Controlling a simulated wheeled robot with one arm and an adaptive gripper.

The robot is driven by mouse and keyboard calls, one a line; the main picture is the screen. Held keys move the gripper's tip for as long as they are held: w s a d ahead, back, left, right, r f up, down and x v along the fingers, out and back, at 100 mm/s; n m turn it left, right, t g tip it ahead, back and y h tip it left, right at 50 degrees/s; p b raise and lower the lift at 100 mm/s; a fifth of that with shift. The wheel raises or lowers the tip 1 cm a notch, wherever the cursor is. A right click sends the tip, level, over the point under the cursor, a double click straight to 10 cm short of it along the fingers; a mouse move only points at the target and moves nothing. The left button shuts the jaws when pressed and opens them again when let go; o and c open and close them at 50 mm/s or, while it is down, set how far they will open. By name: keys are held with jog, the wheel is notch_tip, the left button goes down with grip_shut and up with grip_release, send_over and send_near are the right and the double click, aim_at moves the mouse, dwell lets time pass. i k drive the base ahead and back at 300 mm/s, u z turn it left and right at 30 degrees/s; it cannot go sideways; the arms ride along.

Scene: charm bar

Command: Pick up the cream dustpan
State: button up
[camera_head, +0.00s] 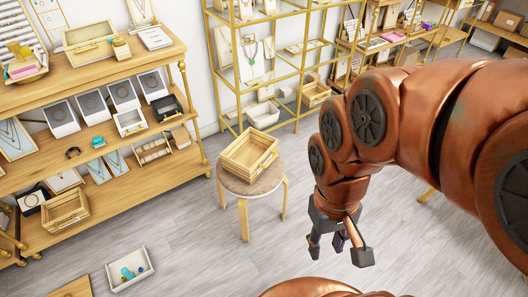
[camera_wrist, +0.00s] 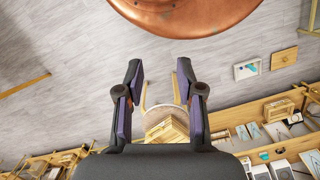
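My gripper (camera_head: 338,247) hangs above the floor in front of the stool in the head view. In the wrist view my gripper (camera_wrist: 159,70) is open, its two dark fingers wide apart with nothing between them. I cannot make out a clear dustpan shape. A cream, shallow, rectangular open piece (camera_head: 130,270) lies on the floor at lower left, with small teal, blue and yellow things in it. It also shows in the wrist view (camera_wrist: 247,69), right of my gripper and apart from it. I cannot tell whether it is the dustpan.
A round stool (camera_head: 252,185) carries wooden trays (camera_head: 248,155). A wooden shelf (camera_head: 125,190) with jewellery displays stands at left, and a gold-framed rack (camera_head: 225,75) behind. A wooden board or box (camera_head: 72,288) lies near the cream piece. Grey floor between is clear.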

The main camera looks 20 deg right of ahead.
aim_at(126, 264)
jog(key=u, duration=0.05)
jog(key=k, duration=0.65)
jog(key=u, duration=0.75)
jog(key=i, duration=0.7)
jog(key=u, duration=1.25)
jog(key=i, duration=1.25)
jog(key=z, duration=0.05)
